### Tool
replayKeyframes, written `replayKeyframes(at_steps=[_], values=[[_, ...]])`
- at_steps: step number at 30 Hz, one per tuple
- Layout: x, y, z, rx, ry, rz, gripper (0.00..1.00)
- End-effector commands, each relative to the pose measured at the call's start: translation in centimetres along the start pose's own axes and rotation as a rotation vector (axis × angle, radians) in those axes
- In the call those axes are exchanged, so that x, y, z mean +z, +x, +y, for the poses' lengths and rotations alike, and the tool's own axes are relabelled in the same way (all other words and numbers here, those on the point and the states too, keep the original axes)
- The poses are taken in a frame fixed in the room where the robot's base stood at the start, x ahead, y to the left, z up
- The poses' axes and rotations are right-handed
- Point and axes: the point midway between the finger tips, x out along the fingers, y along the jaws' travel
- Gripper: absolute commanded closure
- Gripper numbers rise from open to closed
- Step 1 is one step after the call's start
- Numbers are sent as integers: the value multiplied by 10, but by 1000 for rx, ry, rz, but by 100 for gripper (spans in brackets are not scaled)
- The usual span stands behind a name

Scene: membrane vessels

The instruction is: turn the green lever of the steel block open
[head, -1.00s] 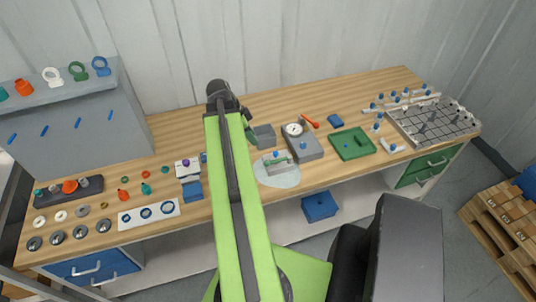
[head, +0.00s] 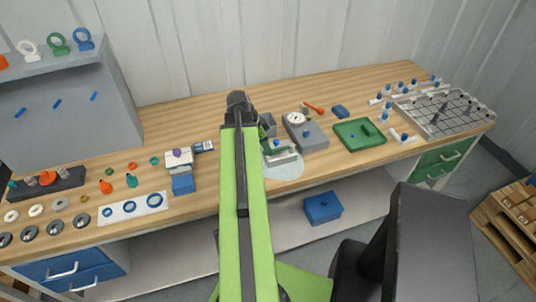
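The steel block (head: 286,159) sits on a pale round mat (head: 287,172) near the bench's front edge, just right of my raised arm. A green lever (head: 281,150) shows on it, with a blue knob close by. The lever's exact angle is too small to make out. My green arm rises through the middle of the head view and covers the area just left of the block. My gripper is hidden behind the arm, so its fingers and its distance from the lever do not show.
A grey box (head: 268,124) and a block with a round gauge (head: 305,131) stand close behind the steel block. A green tray (head: 360,136) lies to the right. A white and blue device (head: 181,170) stands left of my arm.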

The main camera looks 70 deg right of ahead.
Motion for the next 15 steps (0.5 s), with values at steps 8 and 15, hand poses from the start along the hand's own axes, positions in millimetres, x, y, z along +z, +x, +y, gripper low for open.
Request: replayKeyframes(at_steps=[8,15], values=[[0,8,0,0,0,0,65],[0,8,0,-1,-1,0,80]])
